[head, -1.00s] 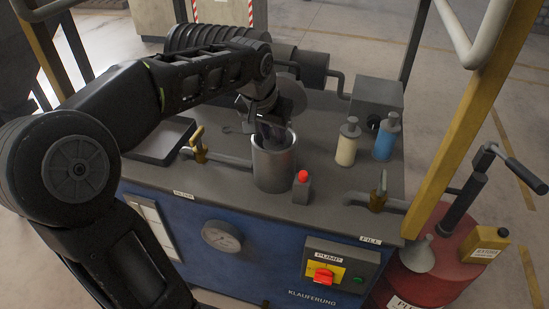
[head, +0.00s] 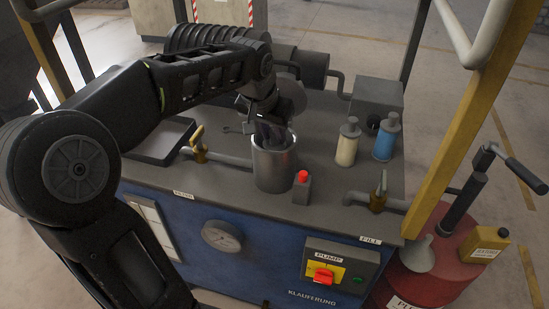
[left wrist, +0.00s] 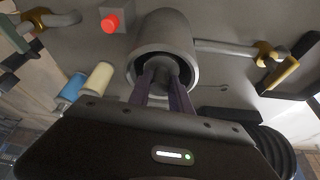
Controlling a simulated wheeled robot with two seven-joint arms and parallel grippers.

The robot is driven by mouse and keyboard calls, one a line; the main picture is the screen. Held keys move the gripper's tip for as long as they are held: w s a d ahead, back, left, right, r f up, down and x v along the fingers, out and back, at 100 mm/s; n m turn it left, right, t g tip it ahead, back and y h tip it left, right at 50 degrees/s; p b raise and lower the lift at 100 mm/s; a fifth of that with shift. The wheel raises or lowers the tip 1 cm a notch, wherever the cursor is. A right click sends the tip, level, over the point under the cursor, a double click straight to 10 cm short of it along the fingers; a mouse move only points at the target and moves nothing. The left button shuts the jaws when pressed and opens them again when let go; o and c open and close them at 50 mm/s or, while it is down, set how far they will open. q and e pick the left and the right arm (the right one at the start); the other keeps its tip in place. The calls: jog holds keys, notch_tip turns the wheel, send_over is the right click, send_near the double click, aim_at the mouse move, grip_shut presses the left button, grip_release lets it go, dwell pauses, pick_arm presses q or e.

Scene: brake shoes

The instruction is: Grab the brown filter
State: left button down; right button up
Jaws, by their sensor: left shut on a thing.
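My left gripper (head: 274,138) reaches down into the open top of a grey metal cylinder (head: 273,172) on the bench. In the left wrist view its two fingers (left wrist: 161,86) are shut on a dark grey-brown piece (left wrist: 161,66) inside the cylinder (left wrist: 163,40). Most of this piece is hidden by the fingers and the cylinder wall, so I cannot tell surely that it is the brown filter. A cream filter-like canister (head: 346,147) and a blue one (head: 384,144) stand upright to the right. My right gripper is not in view.
A red button (head: 302,177) stands just right of the cylinder. A dark shallow tray (head: 160,143) lies at the left. A yellow post (head: 445,130) rises at the right.

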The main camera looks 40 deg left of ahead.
pick_arm(q)
jog(key=shift+r, duration=0.1)
dwell(0.5)
jog(key=shift+r, duration=0.8)
notch_tip(320, 180, up, 16)
jog(key=p, duration=0.2)
jog(key=shift+r, duration=0.15)
